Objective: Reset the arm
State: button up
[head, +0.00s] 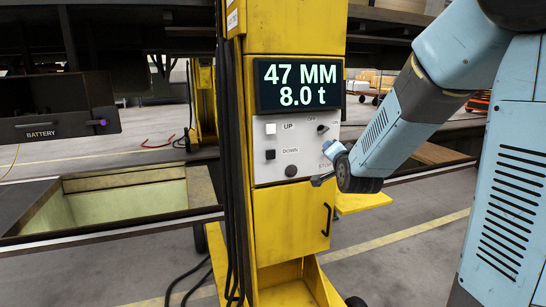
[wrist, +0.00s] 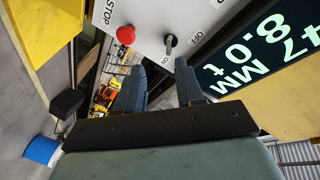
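My gripper (head: 327,165) is at the right of the head view, beside the lower right of the control panel (head: 270,165) on the yellow lifting column (head: 292,220). In the wrist view its two dark fingers (wrist: 160,78) are spread with an empty gap between them. The red STOP button (wrist: 126,34) and the black ON/OFF knob (wrist: 170,40) lie beyond the fingertips there. In the head view the knob (head: 322,128) shows above my gripper, which hides the STOP button. I cannot tell whether a finger touches the panel.
The display (head: 298,84) reads 47 MM and 8.0 t. A white UP button (head: 271,129) and a black DOWN button (head: 270,154) are on the panel. A battery box (head: 60,110) hangs at left above an open pit (head: 125,195). A blue bucket (wrist: 42,150) stands on the floor.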

jog(key=s+d+n+g, duration=0.1)
jog(key=s+n+g, duration=0.3)
jog(key=s, duration=1.2)
jog(key=s+d+n+g, duration=0.2)
jog(key=s+n+g, duration=0.3)
jog(key=s, duration=1.1)
jog(key=shift+s+d+r+g, duration=0.15)
jog(key=shift+s+r+g, duration=0.25)
jog(key=shift+g, duration=0.8)
